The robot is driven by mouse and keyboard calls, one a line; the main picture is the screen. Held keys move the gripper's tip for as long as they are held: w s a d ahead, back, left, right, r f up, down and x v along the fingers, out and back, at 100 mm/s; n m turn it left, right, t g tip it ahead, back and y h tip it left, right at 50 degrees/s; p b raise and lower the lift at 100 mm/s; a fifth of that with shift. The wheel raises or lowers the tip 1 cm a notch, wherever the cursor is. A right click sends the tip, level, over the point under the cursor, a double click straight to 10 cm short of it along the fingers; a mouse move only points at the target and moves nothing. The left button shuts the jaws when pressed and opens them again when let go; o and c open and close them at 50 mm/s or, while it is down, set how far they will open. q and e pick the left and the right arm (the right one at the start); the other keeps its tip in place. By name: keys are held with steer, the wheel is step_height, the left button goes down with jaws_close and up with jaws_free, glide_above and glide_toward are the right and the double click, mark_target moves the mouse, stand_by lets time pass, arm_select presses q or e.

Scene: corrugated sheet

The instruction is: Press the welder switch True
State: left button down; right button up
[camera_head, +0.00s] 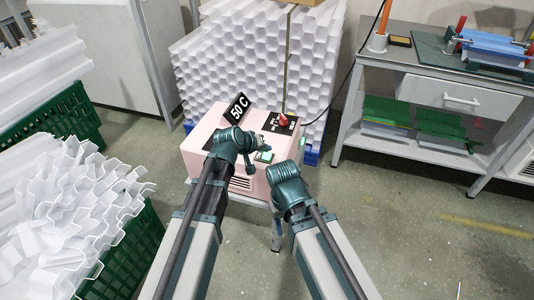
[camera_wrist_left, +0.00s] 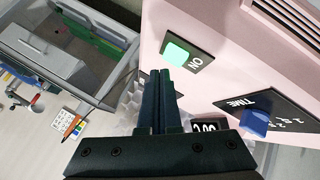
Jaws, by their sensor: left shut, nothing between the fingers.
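The welder is a pale pink box (camera_head: 215,150) on a stand in the middle of the head view. Its green switch (camera_head: 264,156) sits on a dark plate on the near side. In the left wrist view the switch (camera_wrist_left: 177,52) is bright green, with "ON" lettering beside it. My left gripper (camera_head: 257,146) is at the welder, close to the switch. In the wrist view its fingers (camera_wrist_left: 159,75) are shut and empty, with the tips just below and left of the switch; I cannot tell whether they touch the box. My right arm's wrist shows, but its fingers are hidden.
A blue knob (camera_wrist_left: 255,122) marked "TIME" is on the welder. A red knob (camera_head: 283,121) and a "50 C" sign (camera_head: 237,108) stand on its top. White corrugated sheets (camera_head: 255,55) rise behind. A green crate (camera_head: 130,255) is at left, a workbench (camera_head: 420,62) at right. Floor at right is clear.

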mark_target(265, 158)
arm_select(q)
step_height(265, 158, up, 6)
steer(key=p, duration=0.6)
steer(key=shift+s, duration=0.1)
stand_by(0.4)
steer(key=s+a+f+m+g+y, duration=0.2)
steer(key=s+g, duration=0.1)
steer(key=s, duration=0.6)
steer(key=s+a+f+m+g+y, duration=0.2)
steer(key=s+y, duration=0.1)
steer(key=s, duration=0.6)
steer(key=s+a+f+m+g+y, duration=0.2)
steer(key=s+f+g, duration=0.1)
steer(key=s, duration=0.5)
step_height(265, 158, up, 19)
steer(key=p, duration=1.8)
steer(key=shift+w+d+p, duration=0.25)
steer(key=shift+p, duration=0.15)
